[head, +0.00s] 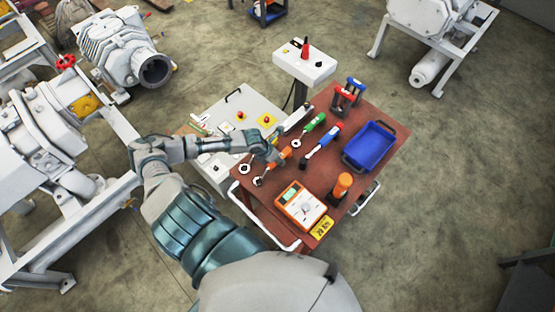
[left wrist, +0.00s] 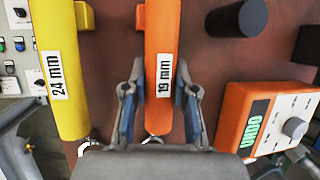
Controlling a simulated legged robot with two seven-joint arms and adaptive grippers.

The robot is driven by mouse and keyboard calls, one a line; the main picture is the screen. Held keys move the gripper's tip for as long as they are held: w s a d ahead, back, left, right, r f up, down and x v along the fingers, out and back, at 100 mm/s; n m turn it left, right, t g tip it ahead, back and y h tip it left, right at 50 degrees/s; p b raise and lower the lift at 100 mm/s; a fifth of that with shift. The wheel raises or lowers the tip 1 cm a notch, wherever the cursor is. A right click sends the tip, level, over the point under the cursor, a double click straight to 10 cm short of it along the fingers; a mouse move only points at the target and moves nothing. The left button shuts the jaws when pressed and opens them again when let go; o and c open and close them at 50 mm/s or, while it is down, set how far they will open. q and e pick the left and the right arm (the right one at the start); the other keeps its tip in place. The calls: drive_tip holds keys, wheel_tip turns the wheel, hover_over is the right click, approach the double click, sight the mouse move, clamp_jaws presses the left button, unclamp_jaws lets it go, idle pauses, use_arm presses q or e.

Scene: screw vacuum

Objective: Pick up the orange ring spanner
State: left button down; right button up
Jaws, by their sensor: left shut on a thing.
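The orange ring spanner shows in the head view as an orange handle (head: 286,153) on the red-brown table top. In the left wrist view its thick orange handle (left wrist: 163,30) carries a white "19 mm" label. My left gripper (head: 276,160) reaches over the table from the left. In the left wrist view the gripper's fingers (left wrist: 160,98) stand one on each side of the orange handle, shut on it. I cannot tell whether the spanner is lifted off the table. Its lower end is partly hidden by the gripper. My right gripper is not in view.
A yellow "24 mm" spanner (left wrist: 62,40) lies close left of the orange one. A green-handled spanner (head: 315,122), a blue tool (head: 324,139), an orange meter (head: 301,205) and a blue bin (head: 369,146) are on the table (head: 279,233). A white control panel (head: 236,113) stands behind.

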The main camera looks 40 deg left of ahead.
use_arm(q)
drive_tip(key=shift+a, duration=0.1)
drive_tip(key=shift+r, duration=0.6)
wheel_tip(320, 180, up, 17)
drive_tip(key=shift+b, duration=0.4)
drive_tip(key=shift+f, duration=0.1)
